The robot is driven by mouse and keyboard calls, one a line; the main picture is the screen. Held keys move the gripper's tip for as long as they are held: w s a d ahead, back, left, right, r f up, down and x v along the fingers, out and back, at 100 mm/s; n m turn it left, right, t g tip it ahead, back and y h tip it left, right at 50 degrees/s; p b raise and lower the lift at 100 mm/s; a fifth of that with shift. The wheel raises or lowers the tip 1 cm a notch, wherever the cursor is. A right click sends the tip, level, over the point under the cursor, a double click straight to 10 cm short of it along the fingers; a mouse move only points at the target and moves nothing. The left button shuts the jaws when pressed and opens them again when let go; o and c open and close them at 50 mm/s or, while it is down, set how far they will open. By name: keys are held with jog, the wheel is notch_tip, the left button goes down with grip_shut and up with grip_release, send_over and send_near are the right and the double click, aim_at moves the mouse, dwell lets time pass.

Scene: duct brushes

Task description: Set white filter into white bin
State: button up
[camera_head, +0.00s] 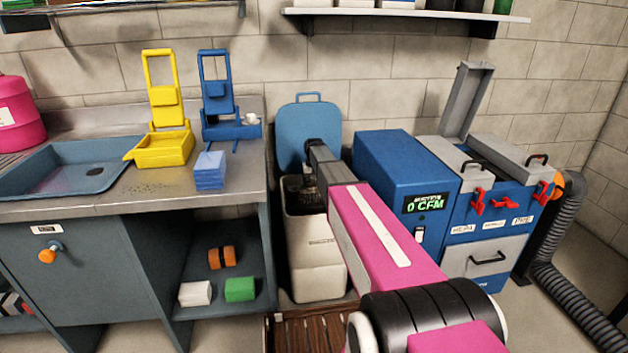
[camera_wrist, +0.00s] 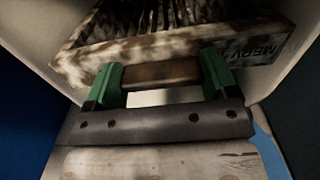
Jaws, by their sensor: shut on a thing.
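The white bin (camera_head: 317,258) stands between the counter and the blue machine, with its blue lid (camera_head: 306,117) raised behind it. My gripper (camera_wrist: 161,74) points down into the bin's mouth; in the head view my arm hides much of the opening. Its green fingers are shut on a brown tab at the near edge of the white filter (camera_wrist: 120,48). The filter has a dirty, stained white frame marked "MERV" and dark pleats. In the wrist view pale bin walls (camera_wrist: 52,38) surround it. I cannot tell whether it touches the bin's walls or bottom.
The blue machine (camera_head: 400,165) with a "0 CFM" display stands close right of the bin. The counter (camera_head: 240,185) with its open shelf is close on the left. A brown slatted mat (camera_head: 312,330) lies in front on the floor.

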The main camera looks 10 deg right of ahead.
aim_at(314, 196)
jog(key=shift+f, duration=3.75)
jog(key=o, duration=1.3)
notch_tip(314, 196, up, 16)
jog(key=shift+f, duration=0.1)
